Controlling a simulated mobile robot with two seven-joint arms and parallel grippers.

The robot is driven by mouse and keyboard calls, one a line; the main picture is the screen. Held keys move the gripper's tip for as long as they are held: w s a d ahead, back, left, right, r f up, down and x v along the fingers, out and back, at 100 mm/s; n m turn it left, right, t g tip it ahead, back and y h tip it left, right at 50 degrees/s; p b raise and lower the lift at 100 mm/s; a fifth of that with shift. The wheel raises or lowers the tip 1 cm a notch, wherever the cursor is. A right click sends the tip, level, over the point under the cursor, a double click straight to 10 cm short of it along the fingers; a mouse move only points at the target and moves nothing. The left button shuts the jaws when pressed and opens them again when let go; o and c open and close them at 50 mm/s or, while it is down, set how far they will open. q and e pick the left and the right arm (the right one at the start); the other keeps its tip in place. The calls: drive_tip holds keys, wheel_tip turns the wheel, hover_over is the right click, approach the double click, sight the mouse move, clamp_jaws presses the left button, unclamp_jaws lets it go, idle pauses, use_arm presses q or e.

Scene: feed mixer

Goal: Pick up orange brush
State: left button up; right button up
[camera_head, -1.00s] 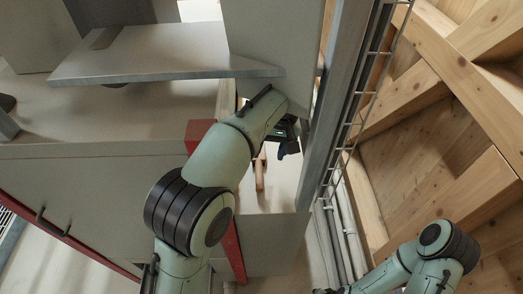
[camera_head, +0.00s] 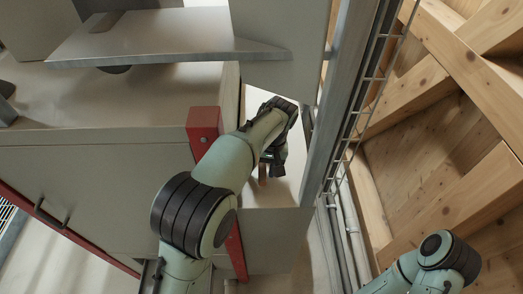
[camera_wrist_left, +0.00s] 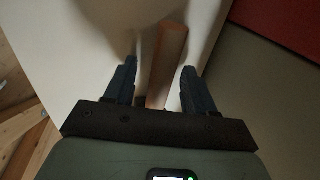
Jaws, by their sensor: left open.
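The orange-brown brush (camera_wrist_left: 168,62) stands out between the two dark fingers of my left gripper (camera_wrist_left: 159,70) in the left wrist view. The fingers are open, one on each side of it with gaps visible.
A red post (camera_head: 204,124) and the pale machine body (camera_head: 110,190) stand left of my left forearm. A grey upright (camera_head: 333,110) and wire mesh (camera_head: 366,95) border the right. The pale ledge (camera_head: 285,192) lies in a narrow gap between them. Wooden beams (camera_head: 450,75) are further right.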

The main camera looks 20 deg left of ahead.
use_arm(q)
clamp_jaws()
drive_tip(key=shift+r, duration=0.1)
drive_tip(key=shift+w, duration=0.1)
